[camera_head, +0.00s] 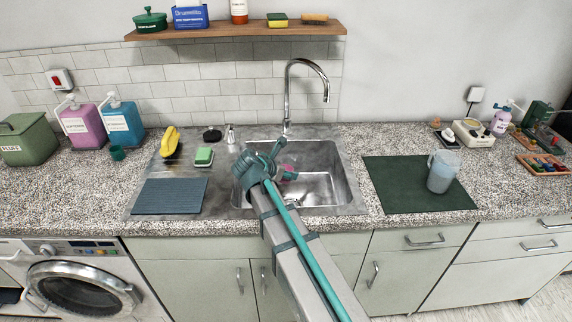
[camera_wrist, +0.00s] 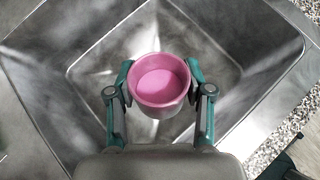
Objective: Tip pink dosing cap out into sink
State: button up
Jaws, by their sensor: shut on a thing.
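The pink dosing cap (camera_wrist: 160,84) is held between the two fingers of my gripper (camera_wrist: 160,95) in the wrist view. Its open mouth faces the wrist camera and shows an even pink inside; I cannot tell whether there is liquid in it. In the head view a bit of the pink cap (camera_head: 288,169) shows beside my gripper (camera_head: 280,172), over the sink. The steel sink (camera_head: 335,192) is a square basin; the wrist view shows its walls (camera_wrist: 90,60) around and below the cap. My arm hides part of the basin's left and front in the head view.
The faucet (camera_head: 287,95) arches up behind the basin. A green and white sponge (camera_head: 204,157), a yellow item (camera_head: 169,141) and a blue ribbed mat (camera_head: 170,196) lie left of it. A pitcher (camera_head: 442,172) stands on a dark green mat (camera_head: 400,190) at right. A shelf (camera_head: 235,30) hangs above.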

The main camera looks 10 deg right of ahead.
jog(key=shift+w+f+g+y+p, duration=0.1)
jog(key=shift+f+g+y+p, duration=0.35)
jog(key=shift+g+y, duration=0.3)
jog(key=g+y+p, duration=0.3)
jog(key=y, duration=0.1)
jog(key=shift+w+d+f, duration=0.1)
jog(key=shift+d+f, duration=0.05)
jog(key=shift+f, duration=0.1)
jog(key=shift+m+g+y+p, duration=0.3)
jog(key=shift+g+y+p, duration=0.15)
jog(key=shift+y+p, duration=0.45)
jog(key=shift+w+d+r+g+y+p, duration=0.15)
jog(key=shift+g+y+p, duration=0.45)
jog(key=shift+p, duration=0.4)
jog(key=shift+w+d+r+g+y+p, duration=0.15)
jog(key=shift+g+y+p, duration=0.2)
jog(key=shift+y+p, duration=0.25)
jog(key=shift+w+d+r+g+y+p, duration=0.1)
jog(key=shift+g+y+p, duration=0.3)
jog(key=shift+y, duration=0.25)
jog(key=g+y, duration=0.2)
jog(key=y, duration=0.1)
jog(key=shift+w+d+p, duration=0.15)
jog(key=shift+d+p, duration=0.15)
jog(key=shift+p, duration=0.1)
jog(key=shift+g+y, duration=0.45)
jog(key=shift+y, duration=0.25)
jog(key=shift+s+r, duration=0.1)
jog(key=shift+s, duration=0.1)
